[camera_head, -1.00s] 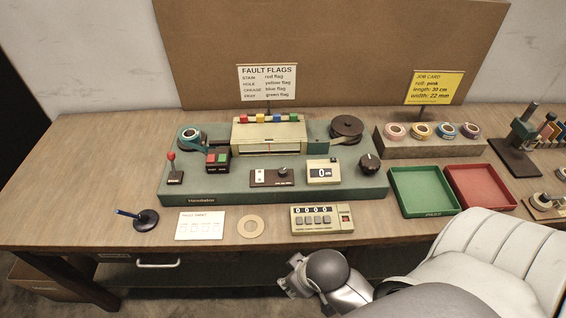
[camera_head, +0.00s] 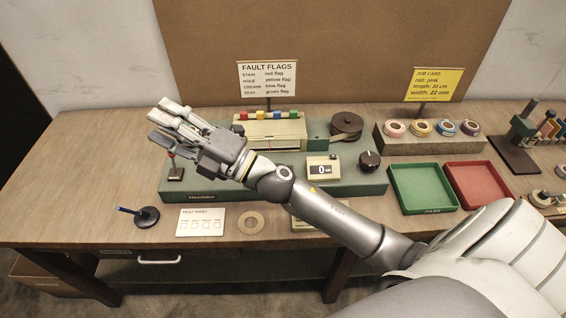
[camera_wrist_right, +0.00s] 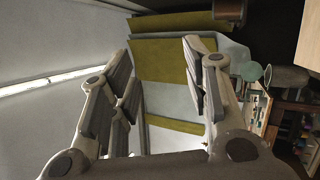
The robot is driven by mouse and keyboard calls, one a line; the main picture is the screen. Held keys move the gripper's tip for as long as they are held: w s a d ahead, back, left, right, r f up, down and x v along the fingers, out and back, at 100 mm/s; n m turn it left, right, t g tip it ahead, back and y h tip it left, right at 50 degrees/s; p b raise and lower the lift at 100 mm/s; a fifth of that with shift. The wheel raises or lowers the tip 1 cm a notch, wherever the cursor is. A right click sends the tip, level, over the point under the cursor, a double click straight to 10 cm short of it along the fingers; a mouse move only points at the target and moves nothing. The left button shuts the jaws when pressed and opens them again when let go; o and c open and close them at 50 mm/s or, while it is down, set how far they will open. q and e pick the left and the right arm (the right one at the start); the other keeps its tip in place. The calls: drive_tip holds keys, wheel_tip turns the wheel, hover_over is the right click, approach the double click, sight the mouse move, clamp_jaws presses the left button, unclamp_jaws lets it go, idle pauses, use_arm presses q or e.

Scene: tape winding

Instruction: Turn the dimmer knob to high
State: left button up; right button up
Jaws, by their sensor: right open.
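A round black knob (camera_head: 370,161) with a light mark sits at the right end of the green machine base (camera_head: 352,188). A smaller dark knob on a labelled panel, in the middle of the base earlier, is now hidden behind my right forearm. I cannot read which knob is the dimmer. My right gripper (camera_head: 160,120) is open and empty above the machine's left end, well left of the black knob. Its spread fingers also show in the right wrist view (camera_wrist_right: 156,65), with nothing between them. My left gripper is out of view.
My right arm crosses over the machine, covering the left tape roll and button box. A red-tipped lever (camera_head: 175,171) stands under the gripper. A display box (camera_head: 322,169) is left of the black knob; green (camera_head: 423,208) and red (camera_head: 478,206) trays are to its right.

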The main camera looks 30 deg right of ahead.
drive_tip(key=s+a+n+g+y, duration=0.2)
drive_tip(key=a+n+g+y, duration=0.25)
drive_tip(key=n+g, duration=0.45)
wheel_tip(320, 180, down, 9)
drive_tip(key=n+g+h, duration=0.4)
drive_tip(key=n+g, duration=0.2)
drive_tip(key=n, duration=0.3)
drive_tip(key=w+d+f+n+g+h, duration=0.1)
drive_tip(key=d+f+h, duration=0.25)
drive_tip(key=d, duration=0.25)
drive_tip(key=d+f+n+h, duration=0.1)
drive_tip(key=d+f+h, duration=0.25)
drive_tip(key=d, duration=0.35)
drive_tip(key=d+r+g+h, duration=0.2)
drive_tip(key=d+h, duration=0.6)
drive_tip(key=d, duration=0.8)
drive_tip(key=shift+m+y, duration=0.25)
drive_tip(key=shift+m, duration=0.05)
drive_tip(key=f+p, duration=0.1)
drive_tip(key=f, duration=0.5)
drive_tip(key=f+p, duration=0.1)
drive_tip(key=f, duration=0.3)
drive_tip(key=shift+s+a+f+p, duration=0.1)
drive_tip(key=shift+s+a+p, duration=0.05)
drive_tip(key=shift+a+p, duration=0.15)
clamp_jaws()
